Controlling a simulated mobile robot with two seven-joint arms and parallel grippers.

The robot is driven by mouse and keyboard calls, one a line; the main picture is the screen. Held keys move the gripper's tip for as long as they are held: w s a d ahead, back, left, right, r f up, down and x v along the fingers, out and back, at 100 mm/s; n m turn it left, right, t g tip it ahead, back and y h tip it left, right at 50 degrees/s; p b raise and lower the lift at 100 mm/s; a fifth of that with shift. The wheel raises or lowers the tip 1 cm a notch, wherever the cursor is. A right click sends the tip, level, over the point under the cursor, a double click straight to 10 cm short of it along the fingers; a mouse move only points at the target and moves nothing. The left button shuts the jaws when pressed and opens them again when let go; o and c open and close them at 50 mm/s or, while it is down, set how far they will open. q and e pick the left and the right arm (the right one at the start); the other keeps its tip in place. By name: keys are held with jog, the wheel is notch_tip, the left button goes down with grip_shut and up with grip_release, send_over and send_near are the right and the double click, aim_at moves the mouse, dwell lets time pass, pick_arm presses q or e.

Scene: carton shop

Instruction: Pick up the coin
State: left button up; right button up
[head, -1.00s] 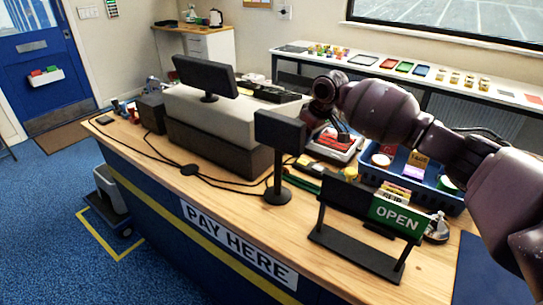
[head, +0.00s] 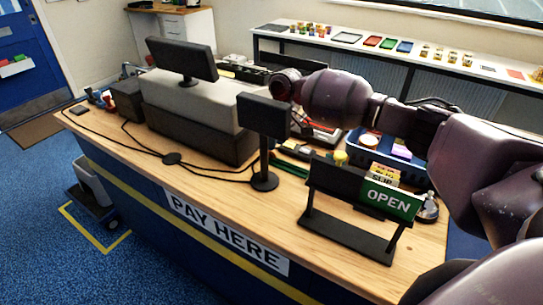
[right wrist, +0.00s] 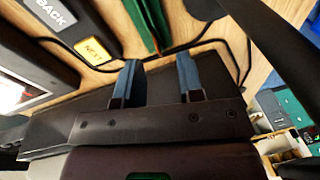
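I cannot make out a coin in either view. My right gripper (right wrist: 158,78) is open in the right wrist view, its two blue-grey fingers well apart with nothing visible between them. Beyond them are a dark surface, black cables and the wooden counter top (right wrist: 265,15). In the head view my right arm reaches left over the counter (head: 215,195), its wrist end just behind the top of the black pole display (head: 262,115). Its fingertips are hidden there. My left gripper is not in view.
The till (head: 195,103) and monitor (head: 182,60) stand left of the pole display. An OPEN sign on a black stand (head: 345,235) is at the front right. A blue tray (head: 358,157) holds small goods. BACK (right wrist: 50,12) and NEXT (right wrist: 93,50) labels show below the wrist.

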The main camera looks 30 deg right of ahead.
aim_at(272, 157)
jog(key=f, duration=0.4)
jog(key=shift+w+a, duration=0.25)
jog(key=shift+w, duration=0.05)
grip_shut()
